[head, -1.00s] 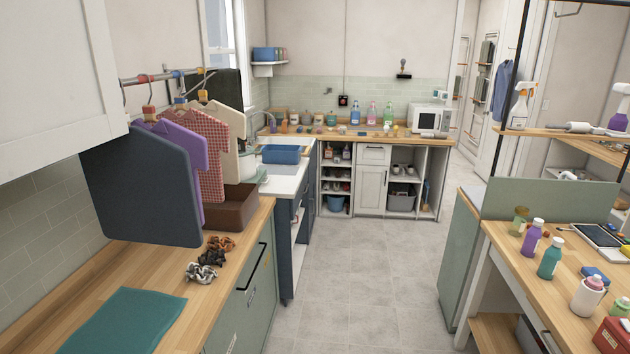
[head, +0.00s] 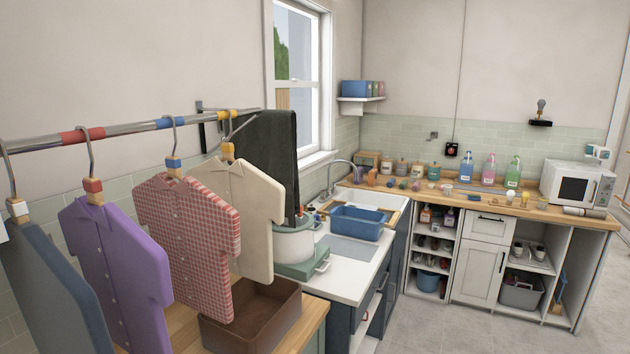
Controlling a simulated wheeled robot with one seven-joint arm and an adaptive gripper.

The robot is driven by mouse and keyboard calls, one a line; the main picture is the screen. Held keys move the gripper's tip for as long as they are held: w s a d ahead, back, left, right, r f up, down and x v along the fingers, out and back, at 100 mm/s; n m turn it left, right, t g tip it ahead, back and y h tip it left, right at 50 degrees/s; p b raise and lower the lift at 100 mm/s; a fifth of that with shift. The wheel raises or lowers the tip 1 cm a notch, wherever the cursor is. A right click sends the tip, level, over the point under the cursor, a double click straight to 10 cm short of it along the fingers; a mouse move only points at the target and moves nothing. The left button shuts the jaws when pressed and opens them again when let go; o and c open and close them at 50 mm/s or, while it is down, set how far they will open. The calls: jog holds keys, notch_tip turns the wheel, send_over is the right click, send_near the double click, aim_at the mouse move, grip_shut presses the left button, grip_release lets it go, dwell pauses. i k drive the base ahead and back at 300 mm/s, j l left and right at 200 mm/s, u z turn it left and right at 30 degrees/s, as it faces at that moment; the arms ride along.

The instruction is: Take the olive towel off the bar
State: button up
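No clearly olive towel shows in the head view. My gripper is not in view.
Below are a brown box (head: 262,318) and a blue basin (head: 357,222). Grey floor (head: 430,325) is free at lower right.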

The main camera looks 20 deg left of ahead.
aim_at(269, 143)
jog(key=i+u, duration=0.35)
jog(key=i+l+u, duration=0.1)
jog(key=i+u, duration=0.3)
jog(key=i+l+u, duration=0.35)
jog(key=i+j, duration=0.05)
jog(key=i, duration=0.1)
